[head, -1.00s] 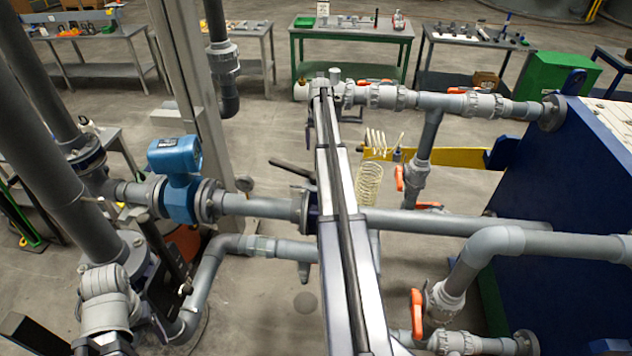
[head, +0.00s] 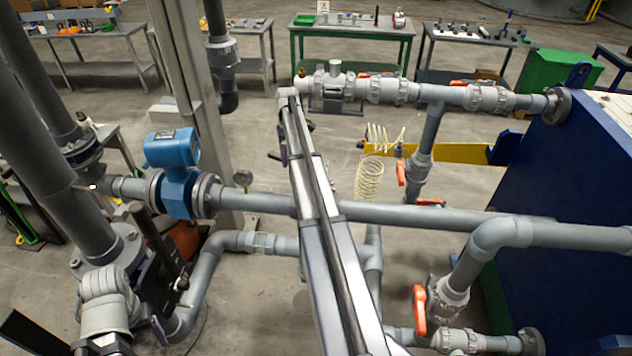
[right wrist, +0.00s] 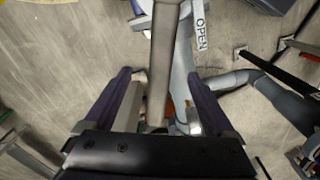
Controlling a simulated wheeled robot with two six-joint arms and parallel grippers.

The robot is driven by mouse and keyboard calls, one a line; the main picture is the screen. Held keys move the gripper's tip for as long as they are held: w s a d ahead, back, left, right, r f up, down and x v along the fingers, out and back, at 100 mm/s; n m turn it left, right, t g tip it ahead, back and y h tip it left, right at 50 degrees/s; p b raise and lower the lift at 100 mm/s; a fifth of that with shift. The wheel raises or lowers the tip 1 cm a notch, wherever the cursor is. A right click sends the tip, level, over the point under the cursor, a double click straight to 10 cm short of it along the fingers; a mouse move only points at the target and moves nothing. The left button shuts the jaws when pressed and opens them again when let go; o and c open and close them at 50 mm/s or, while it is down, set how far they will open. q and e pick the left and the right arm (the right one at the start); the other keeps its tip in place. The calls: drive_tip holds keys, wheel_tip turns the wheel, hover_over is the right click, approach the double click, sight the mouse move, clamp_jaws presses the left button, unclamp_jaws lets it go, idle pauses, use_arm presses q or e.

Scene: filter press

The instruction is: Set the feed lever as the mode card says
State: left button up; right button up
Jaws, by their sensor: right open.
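The dark feed lever (head: 275,156) shows only by its end in the head view, just left of my arm, which hides the rest and its valve. In the right wrist view a long grey-brown bar (right wrist: 165,60), apparently this lever, runs down between the fingers of my right gripper (right wrist: 159,78). The gripper is open, with a finger on each side of the bar; contact cannot be told. An OPEN label (right wrist: 201,30) is right of the bar. A small white card (head: 323,6), perhaps the mode card, stands on the far green table, too small to read.
A grey horizontal pipe (head: 410,215) runs behind my arm from the blue flow meter (head: 172,150) to the blue press (head: 570,190). Orange-handled valves (head: 419,310) are at the right. A yellow coiled hose (head: 370,178) hangs beyond the pipe. Open floor lies between the pipes and the far tables.

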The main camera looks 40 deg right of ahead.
use_arm(q)
drive_tip(key=shift+f+b, duration=1.3)
drive_tip(key=shift+f, duration=0.55)
use_arm(e)
drive_tip(key=shift+f, duration=1.85)
clamp_jaws()
